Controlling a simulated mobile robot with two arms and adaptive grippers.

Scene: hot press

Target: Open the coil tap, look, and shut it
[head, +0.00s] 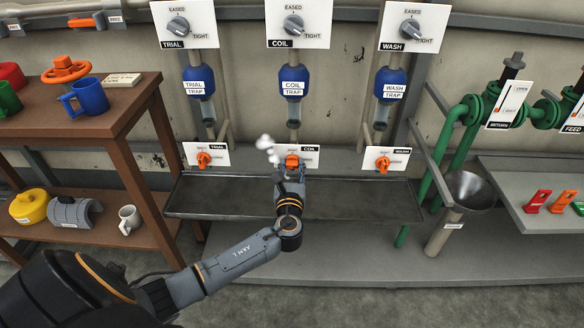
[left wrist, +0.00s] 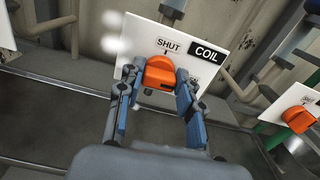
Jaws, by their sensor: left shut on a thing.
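The orange coil tap (head: 292,160) sits on a white plate marked COIL, below the blue coil trap (head: 292,78). My left gripper (head: 291,174) reaches it from the front and is shut on it. In the left wrist view the orange handle (left wrist: 160,76) lies between the two fingers (left wrist: 158,92), under the word SHUT; I cannot tell its exact turn. A small white puff of vapour (head: 267,147) hangs just left of the tap. The coil dial (head: 293,25) above has its pointer toward TIGHT. The tap's outlet is hidden by my gripper. My right gripper is not in view.
The trial tap (head: 203,159) is to the left and the wash tap (head: 383,163) to the right. A dark metal trough (head: 350,204) runs below. A brown shelf (head: 137,97) stands at left; a steel funnel (head: 468,188) and green pipes are at right.

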